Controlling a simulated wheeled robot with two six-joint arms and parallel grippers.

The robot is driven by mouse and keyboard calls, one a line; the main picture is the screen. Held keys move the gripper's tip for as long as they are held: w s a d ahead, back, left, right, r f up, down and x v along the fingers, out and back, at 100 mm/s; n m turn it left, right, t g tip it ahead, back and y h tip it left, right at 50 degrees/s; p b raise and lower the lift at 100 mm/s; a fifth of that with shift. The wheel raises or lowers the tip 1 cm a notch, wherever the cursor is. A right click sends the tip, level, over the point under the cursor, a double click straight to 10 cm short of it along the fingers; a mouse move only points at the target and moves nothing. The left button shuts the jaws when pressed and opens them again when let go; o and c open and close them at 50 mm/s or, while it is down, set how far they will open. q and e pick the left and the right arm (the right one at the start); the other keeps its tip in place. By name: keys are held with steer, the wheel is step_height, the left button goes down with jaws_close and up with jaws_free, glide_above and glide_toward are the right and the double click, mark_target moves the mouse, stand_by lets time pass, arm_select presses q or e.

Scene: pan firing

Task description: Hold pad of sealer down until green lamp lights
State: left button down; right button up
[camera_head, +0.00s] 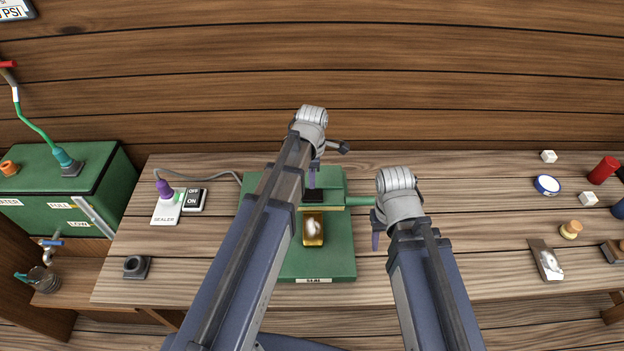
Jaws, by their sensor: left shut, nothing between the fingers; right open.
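The green press (340,255), which looks like the sealer, stands mid-bench. A black pad (314,196) sits on its upper part. A gold tray (313,241) with a shiny silvery item (312,226) lies in front of the pad. My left gripper (312,184) is shut and empty, its tip at or just above the pad; I cannot tell whether it touches. My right gripper (376,242) is open and empty, just right of the press. My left arm hides part of the press's left side. I cannot make out a lit green lamp.
A SEALER plate (166,212) with a purple knob (164,188) and an OFF/ON switch (194,199) lies left of the press. A green tank (60,190) stands far left. Small items lie at right; bench between is clear.

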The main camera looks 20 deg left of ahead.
mark_target(312, 194)
arm_select(q)
steer(key=shift+f+b, duration=1.35)
steer(key=shift+f, duration=0.5)
